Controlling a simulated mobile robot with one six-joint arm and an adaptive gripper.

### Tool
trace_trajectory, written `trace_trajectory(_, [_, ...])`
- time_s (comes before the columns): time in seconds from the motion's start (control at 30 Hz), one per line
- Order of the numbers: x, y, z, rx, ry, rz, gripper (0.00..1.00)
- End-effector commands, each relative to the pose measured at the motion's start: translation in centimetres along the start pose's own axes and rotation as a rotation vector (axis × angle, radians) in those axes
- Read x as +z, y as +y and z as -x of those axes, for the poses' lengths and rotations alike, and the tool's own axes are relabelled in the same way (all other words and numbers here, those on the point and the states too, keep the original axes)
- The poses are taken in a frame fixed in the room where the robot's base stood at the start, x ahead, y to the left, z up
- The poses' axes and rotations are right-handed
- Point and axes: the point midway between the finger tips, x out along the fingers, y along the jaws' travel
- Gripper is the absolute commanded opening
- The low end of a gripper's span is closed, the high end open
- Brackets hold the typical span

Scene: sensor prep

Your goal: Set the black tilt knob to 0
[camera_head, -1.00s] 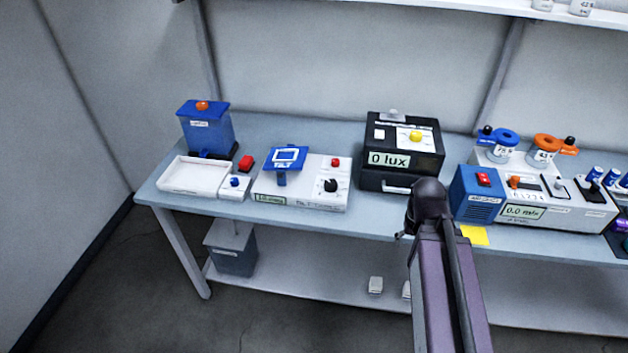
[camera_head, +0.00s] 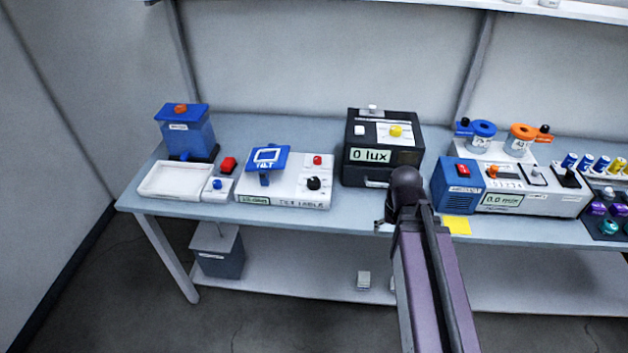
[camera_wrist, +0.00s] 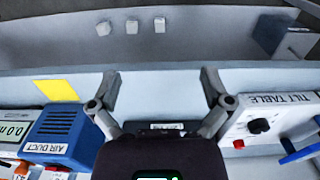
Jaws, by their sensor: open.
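The black tilt knob (camera_head: 314,183) is on the right part of the white tilt table unit (camera_head: 290,202), below a red button (camera_head: 317,160). The unit carries a blue tilting plate (camera_head: 267,160) at its left. In the wrist view the knob (camera_wrist: 258,126) shows at the right, on the panel labelled TILT TABLE (camera_wrist: 292,101). The knob's setting is too small to read. My gripper (camera_wrist: 159,76) is open and empty, its fingers spread, to one side of the tilt table and apart from the knob. In the head view my arm largely hides the gripper.
A black lux box (camera_head: 382,150) stands right of the tilt table. A blue air duct unit (camera_head: 455,187) and a yellow note (camera_head: 457,225) lie further right. A white tray (camera_head: 175,181) and blue box (camera_head: 187,133) are at the left. The bench front edge is near the gripper.

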Motion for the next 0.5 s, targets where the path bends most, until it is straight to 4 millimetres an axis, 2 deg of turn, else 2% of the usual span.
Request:
trace_trajectory(0.17, [-4.7,-2.6,1.8,0.0,0.0,-0.053,1.0])
trace_trajectory(0.27, [-7.9,-5.0,3.0,-0.001,0.0,-0.102,1.0])
trace_trajectory(0.5, [-16.0,-12.7,6.1,-0.001,0.0,-0.239,1.0])
